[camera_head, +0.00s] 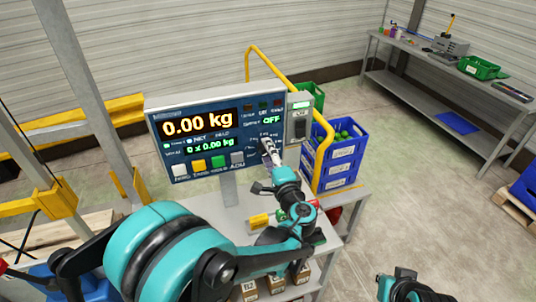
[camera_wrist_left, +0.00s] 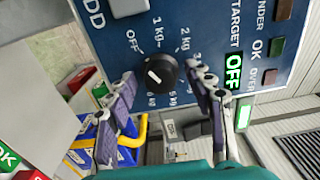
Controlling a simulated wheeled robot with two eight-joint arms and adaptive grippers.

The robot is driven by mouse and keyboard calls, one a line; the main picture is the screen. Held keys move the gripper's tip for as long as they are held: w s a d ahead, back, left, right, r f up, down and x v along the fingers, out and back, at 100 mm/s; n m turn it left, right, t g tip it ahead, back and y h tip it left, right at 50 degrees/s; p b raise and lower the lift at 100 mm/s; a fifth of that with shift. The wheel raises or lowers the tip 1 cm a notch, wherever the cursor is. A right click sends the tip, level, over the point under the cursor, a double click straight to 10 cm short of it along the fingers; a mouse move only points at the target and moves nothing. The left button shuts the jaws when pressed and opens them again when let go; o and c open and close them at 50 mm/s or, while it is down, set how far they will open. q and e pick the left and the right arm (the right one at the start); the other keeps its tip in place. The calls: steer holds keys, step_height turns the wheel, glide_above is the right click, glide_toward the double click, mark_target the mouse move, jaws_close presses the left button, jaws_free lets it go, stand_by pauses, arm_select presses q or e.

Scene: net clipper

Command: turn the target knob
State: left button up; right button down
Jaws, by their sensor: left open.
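The target knob (camera_wrist_left: 160,73) is a round black dial with a white mark on the blue panel, ringed by OFF and kg labels. The TARGET readout (camera_wrist_left: 233,70) beside it says OFF. My left gripper (camera_wrist_left: 165,98) is open, one finger on each side below the knob in the left wrist view; I cannot tell whether either touches it. In the head view my left gripper (camera_head: 268,150) is at the panel's lower right and largely covers the knob. Part of my right arm (camera_head: 405,287) shows at the bottom right; its jaw opening is unclear.
The scale panel (camera_head: 212,125) reads 0.00 kg and has several buttons below. A grey switch box (camera_head: 299,118) adjoins it on the right. A yellow rail (camera_head: 322,150) and stacked blue crates (camera_head: 341,160) stand close behind. Open floor lies to the right.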

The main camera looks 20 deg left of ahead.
arm_select(q)
steer(key=c, duration=1.2)
steer(key=shift+o, duration=0.2)
steer(key=shift+m+b, duration=0.85)
steer(key=shift+m, duration=2.95)
steer(key=o, duration=1.2)
steer(key=shift+c, duration=0.2)
